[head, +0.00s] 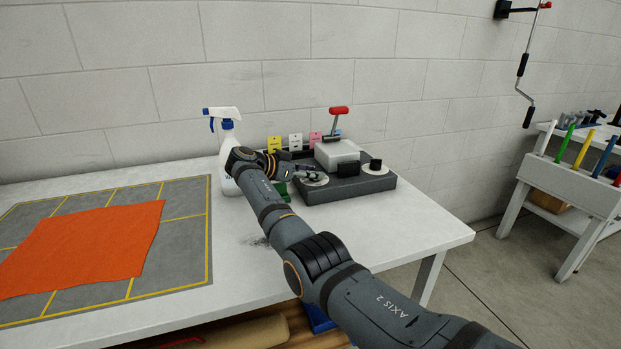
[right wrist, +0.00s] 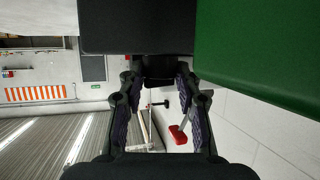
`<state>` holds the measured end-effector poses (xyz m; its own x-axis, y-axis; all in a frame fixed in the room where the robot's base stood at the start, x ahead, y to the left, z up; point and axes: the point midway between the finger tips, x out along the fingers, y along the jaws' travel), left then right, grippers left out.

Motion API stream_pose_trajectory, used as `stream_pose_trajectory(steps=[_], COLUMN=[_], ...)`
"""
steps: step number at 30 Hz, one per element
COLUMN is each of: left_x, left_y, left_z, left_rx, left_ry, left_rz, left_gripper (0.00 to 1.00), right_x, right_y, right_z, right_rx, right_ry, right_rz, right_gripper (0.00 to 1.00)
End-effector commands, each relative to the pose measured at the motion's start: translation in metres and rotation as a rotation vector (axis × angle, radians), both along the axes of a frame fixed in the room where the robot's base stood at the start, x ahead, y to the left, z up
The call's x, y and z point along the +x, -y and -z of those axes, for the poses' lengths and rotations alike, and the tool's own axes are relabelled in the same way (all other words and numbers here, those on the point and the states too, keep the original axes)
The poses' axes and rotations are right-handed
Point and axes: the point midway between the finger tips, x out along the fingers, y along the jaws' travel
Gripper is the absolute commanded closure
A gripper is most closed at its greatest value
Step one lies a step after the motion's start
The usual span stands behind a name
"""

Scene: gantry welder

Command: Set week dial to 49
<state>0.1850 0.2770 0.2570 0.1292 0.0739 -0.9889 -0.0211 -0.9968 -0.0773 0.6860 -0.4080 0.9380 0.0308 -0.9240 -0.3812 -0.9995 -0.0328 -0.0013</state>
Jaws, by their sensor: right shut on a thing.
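The dark grey device (head: 349,188) stands on the white table near the wall. It has a pale round dial (head: 316,182) at its left and another pale dial (head: 375,168) with a black knob at its right. My right gripper (head: 310,173) is at the left dial. In the right wrist view its two fingers (right wrist: 157,88) close around a small dark part (right wrist: 158,69), apparently that dial's knob. The dial's marks and number cannot be read, and the fingers partly hide it. My left gripper is not in view.
A spray bottle (head: 227,145) stands left of the device, close to my right wrist. A red-handled lever (head: 338,112) and coloured cards (head: 295,141) are behind. A green object (head: 281,189) is beside the gripper. An orange cloth (head: 85,247) lies on a grey mat (head: 185,200).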

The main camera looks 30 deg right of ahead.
Motion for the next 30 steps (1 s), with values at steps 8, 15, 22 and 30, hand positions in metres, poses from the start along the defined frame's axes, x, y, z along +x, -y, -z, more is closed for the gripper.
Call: stream_pose_trajectory(steps=[8, 15, 22, 30], left_x=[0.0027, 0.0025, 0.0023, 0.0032], left_y=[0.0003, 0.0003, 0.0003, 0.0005], left_z=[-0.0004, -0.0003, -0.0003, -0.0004], left_rx=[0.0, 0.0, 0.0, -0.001], left_ry=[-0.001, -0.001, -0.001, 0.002], left_rz=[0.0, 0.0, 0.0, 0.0], left_gripper=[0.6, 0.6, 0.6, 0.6], right_x=[-0.0006, -0.0007, -0.0003, 0.0001], right_y=[-0.0003, -0.0003, -0.0001, -0.0065], right_z=[0.003, 0.0033, 0.0018, -0.0016], right_rx=[0.004, 0.004, 0.003, 0.002], right_ry=[-0.006, -0.006, -0.003, -0.001], right_rz=[0.008, 0.008, 0.007, 0.006], right_gripper=[0.98, 0.61, 0.43, 0.43])
